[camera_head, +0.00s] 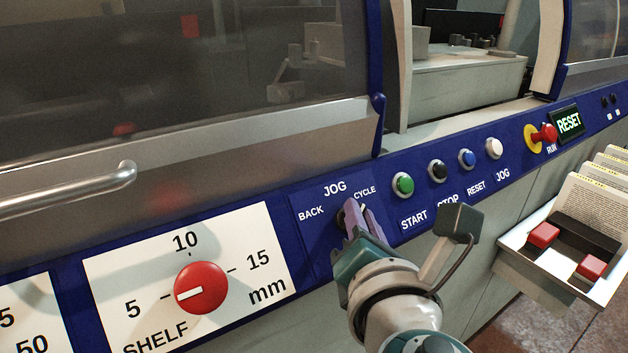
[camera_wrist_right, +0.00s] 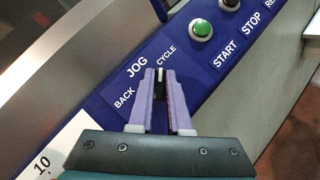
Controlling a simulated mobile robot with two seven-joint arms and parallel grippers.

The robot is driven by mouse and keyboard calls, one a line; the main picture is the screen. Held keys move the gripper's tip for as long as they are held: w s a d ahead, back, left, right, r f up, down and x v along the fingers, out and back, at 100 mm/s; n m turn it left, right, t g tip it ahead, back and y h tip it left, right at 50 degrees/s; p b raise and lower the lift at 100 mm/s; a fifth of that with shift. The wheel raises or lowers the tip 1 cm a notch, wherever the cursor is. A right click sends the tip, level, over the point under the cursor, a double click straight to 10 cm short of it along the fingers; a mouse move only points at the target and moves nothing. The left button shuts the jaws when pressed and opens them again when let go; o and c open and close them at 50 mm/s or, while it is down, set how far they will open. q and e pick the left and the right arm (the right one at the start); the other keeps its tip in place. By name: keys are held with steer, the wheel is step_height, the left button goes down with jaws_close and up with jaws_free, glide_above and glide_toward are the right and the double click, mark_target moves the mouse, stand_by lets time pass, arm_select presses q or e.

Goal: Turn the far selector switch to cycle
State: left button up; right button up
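The selector switch (camera_wrist_right: 160,83) is a small black knob with a white mark, on a blue plate lettered BACK, JOG and CYCLE. In the wrist view its marked end points up, roughly toward the CYCLE label. My right gripper (camera_wrist_right: 161,84) has its purple fingers on either side of the knob, with no clear gap at the tips, and looks shut on it. In the head view the right gripper (camera_head: 356,218) hides most of the switch (camera_head: 341,219). My left gripper is not in view.
Right of the switch are a green START button (camera_head: 403,185), black, blue and white buttons, and a red knob (camera_head: 546,134) on yellow. A red SHELF dial (camera_head: 201,287) is at left. A tray (camera_head: 560,268) with printed sheets juts out at right.

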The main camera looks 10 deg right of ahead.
steer(key=o, duration=0.5)
steer(key=shift+c, duration=0.2)
steer(key=v, duration=1)
